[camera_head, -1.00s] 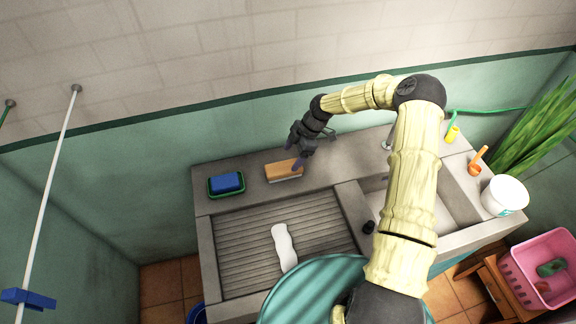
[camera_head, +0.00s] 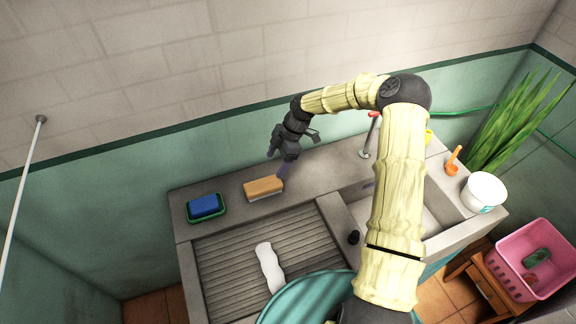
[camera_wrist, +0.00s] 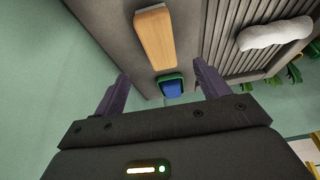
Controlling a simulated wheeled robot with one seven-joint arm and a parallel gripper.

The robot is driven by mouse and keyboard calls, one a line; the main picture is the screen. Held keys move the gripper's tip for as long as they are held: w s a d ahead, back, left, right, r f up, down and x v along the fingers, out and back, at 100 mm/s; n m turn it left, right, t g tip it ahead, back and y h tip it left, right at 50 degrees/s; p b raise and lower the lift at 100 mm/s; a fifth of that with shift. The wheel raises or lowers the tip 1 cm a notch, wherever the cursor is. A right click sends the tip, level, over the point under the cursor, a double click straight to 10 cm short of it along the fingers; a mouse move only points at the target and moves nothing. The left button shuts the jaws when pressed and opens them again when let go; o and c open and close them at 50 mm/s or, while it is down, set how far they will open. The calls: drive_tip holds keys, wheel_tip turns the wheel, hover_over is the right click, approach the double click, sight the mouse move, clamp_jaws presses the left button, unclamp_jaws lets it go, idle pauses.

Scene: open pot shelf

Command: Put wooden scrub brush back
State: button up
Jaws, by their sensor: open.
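The wooden scrub brush (camera_head: 263,187) lies on the concrete ledge at the back of the sink unit, to the right of a blue sponge in a green dish. In the wrist view the brush (camera_wrist: 155,38) shows as a long tan block, beyond and between the fingers. My gripper (camera_head: 276,165) is just above and behind the right end of the brush. In the wrist view the gripper (camera_wrist: 160,88) has its two purple fingers wide apart with nothing between them. The bristles are mostly hidden under the wooden back.
The blue sponge (camera_head: 204,205) sits in its green dish at the ledge's left. A white cloth-like item (camera_head: 269,267) lies on the ribbed washboard (camera_head: 225,268). The faucet (camera_head: 368,140) stands to the right. A white bucket (camera_head: 484,191) stands at the right end. The wall is close behind.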

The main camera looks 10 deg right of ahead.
drive_tip(key=s+d+r+m+t+h, duration=0.1)
drive_tip(key=s+d+r+m, duration=0.1)
drive_tip(key=s+r+m, duration=0.3)
drive_tip(key=s+d+r+m+t+h, duration=0.1)
drive_tip(key=s+d+r+m+h, duration=0.1)
drive_tip(key=s+r+m, duration=0.4)
drive_tip(key=s+d+r+m+t+h, duration=0.1)
drive_tip(key=s+d+r+m, duration=0.2)
drive_tip(key=s+m, duration=0.6)
drive_tip(key=s+r, duration=0.2)
drive_tip(key=s, duration=0.3)
drive_tip(key=shift+r+t+h, duration=0.15)
drive_tip(key=shift+t+h, duration=0.15)
drive_tip(key=shift+h, duration=0.1)
